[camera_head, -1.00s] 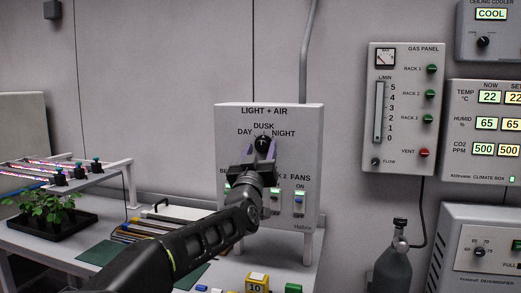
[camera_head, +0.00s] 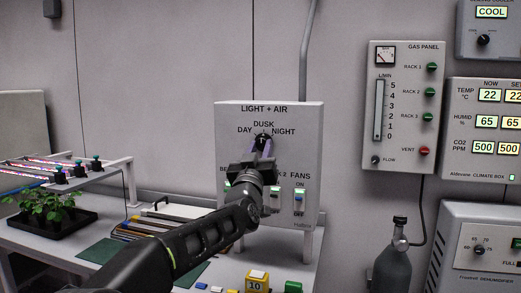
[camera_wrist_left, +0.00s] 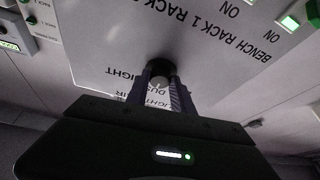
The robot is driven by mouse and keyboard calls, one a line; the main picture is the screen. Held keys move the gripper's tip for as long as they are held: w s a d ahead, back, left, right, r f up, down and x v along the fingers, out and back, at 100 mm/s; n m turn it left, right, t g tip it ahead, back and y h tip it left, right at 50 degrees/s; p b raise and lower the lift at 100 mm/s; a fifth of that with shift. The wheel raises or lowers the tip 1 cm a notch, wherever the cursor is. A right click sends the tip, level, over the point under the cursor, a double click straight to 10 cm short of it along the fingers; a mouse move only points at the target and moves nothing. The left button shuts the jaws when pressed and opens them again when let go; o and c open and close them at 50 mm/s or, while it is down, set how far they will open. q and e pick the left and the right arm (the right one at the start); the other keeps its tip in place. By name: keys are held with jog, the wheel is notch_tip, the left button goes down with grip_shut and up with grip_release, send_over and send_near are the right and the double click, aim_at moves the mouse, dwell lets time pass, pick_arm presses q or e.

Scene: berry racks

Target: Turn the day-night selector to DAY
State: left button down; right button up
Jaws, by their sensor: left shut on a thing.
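The day-night selector is a dark round knob (camera_head: 263,139) on the grey LIGHT + AIR box (camera_head: 227,133). DAY is printed to its left, DUSK above and NIGHT to its right. My left gripper (camera_head: 263,148) reaches up to the knob and is shut on it. In the left wrist view the knob (camera_wrist_left: 160,73) sits between the two purple-grey fingers (camera_wrist_left: 160,92), with the panel upside down. The gripper covers part of the knob, so I cannot tell its exact setting. My right gripper is not in view.
Fan and rack switches (camera_head: 299,198) sit on the box below the knob. The gas panel (camera_head: 401,60) and climate box (camera_head: 462,100) hang to the right. A gas cylinder (camera_head: 394,268) stands below them. A plant tray (camera_head: 70,226) is at the left on the bench.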

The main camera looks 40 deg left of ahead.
pick_arm(q)
jog(key=shift+r+n+y, duration=0.1)
jog(key=shift+n+y, duration=0.3)
jog(key=shift+n, duration=0.3)
jog(key=shift+d+n+g+y, duration=0.15)
jog(key=shift+n+g+y, duration=0.15)
jog(key=shift+n+g, duration=0.35)
jog(key=n+p, duration=0.1)
jog(key=n, duration=0.1)
jog(key=n+g+y, duration=0.1)
jog(key=shift+w+d+r+n+p, duration=0.1)
jog(key=shift+r+n+p, duration=0.1)
jog(key=shift+n+p, duration=0.15)
jog(key=n+g+p, duration=0.1)
jog(key=n, duration=0.1)
jog(key=n+y+p, duration=0.1)
jog(key=n, duration=0.1)
jog(key=shift+r+g, duration=0.1)
jog(key=shift+g, duration=0.25)
jog(key=shift+n+g+p, duration=0.5)
jog(key=shift+n+p, duration=0.2)
jog(key=shift+n, duration=0.5)
jog(key=c, duration=1.1)
grip_release()
